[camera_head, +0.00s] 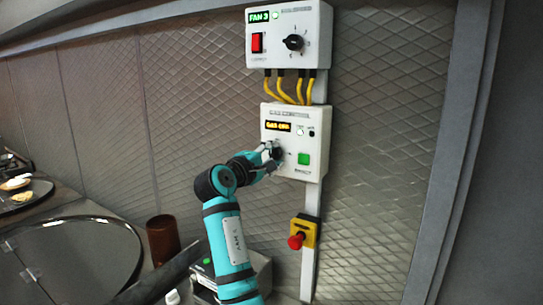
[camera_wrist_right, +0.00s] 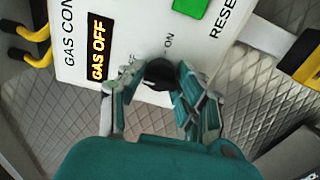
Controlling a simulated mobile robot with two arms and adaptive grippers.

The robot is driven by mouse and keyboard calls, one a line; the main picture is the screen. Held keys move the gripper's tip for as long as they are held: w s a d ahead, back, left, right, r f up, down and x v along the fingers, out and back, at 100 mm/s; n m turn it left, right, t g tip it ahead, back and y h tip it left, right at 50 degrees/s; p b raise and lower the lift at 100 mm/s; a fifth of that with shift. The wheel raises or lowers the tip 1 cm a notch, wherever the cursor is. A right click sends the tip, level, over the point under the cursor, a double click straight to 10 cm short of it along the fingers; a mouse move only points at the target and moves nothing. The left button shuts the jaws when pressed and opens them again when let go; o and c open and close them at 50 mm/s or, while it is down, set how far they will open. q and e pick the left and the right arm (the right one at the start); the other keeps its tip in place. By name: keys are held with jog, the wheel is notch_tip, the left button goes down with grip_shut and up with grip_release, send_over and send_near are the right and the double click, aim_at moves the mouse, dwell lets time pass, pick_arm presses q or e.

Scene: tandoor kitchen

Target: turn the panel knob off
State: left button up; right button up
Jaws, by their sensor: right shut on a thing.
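The gas control panel (camera_head: 291,119) is a white box on the quilted metal wall, with a yellow lit display. In the right wrist view the display (camera_wrist_right: 98,47) reads GAS OFF. The black panel knob (camera_wrist_right: 160,72) sits below the display, between OFF and ON marks; the OFF mark is partly hidden by a finger. My right gripper (camera_head: 270,157) is at the knob and shut on it, with one finger on each side in the right wrist view (camera_wrist_right: 152,88). The knob's pointer is hard to make out. My left gripper is not in view.
A fan control box (camera_head: 288,52) with its own black knob hangs above, joined by yellow cables (camera_head: 292,88). A green reset button (camera_head: 304,158) is right of the gripper. A red emergency button (camera_head: 296,241) is below. A brown cup (camera_head: 162,240) stands at lower left.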

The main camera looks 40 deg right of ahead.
jog(key=o, duration=1.1)
jog(key=shift+o, duration=0.2)
jog(key=shift+a, duration=0.2)
jog(key=v, duration=1.1)
jog(key=shift+a, duration=0.2)
jog(key=shift+s, duration=0.1)
